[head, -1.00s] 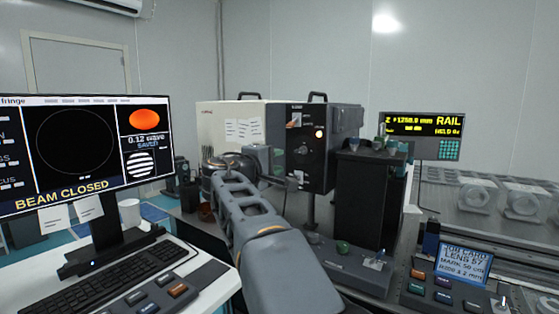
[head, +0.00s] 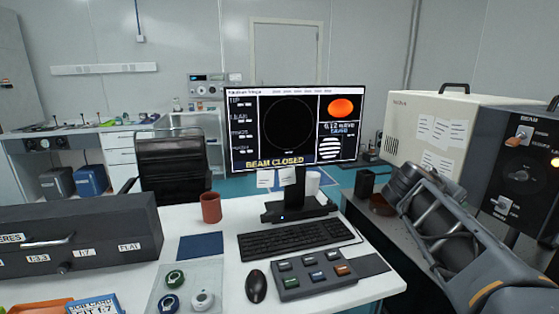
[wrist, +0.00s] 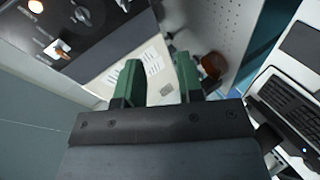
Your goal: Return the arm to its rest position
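My arm (head: 445,240) shows at the right of the head view, reaching over the dark table in front of the beige and black instrument box (head: 440,128). My gripper is hidden behind the arm there. In the wrist view my gripper (wrist: 158,66) has two green-padded fingers spread apart with nothing between them. The box's beige side with white papers (wrist: 142,68) shows beyond the gap. The fingers look apart from it, but the distance is hard to tell.
The white desk (head: 215,225) holds a monitor (head: 290,130), keyboard (head: 300,237), mouse (head: 256,286), button panel (head: 312,277), red-brown mug (head: 210,207) and dark case (head: 80,235). A brown bowl (wrist: 214,66) is near the right finger. A chair (head: 172,165) stands behind the desk.

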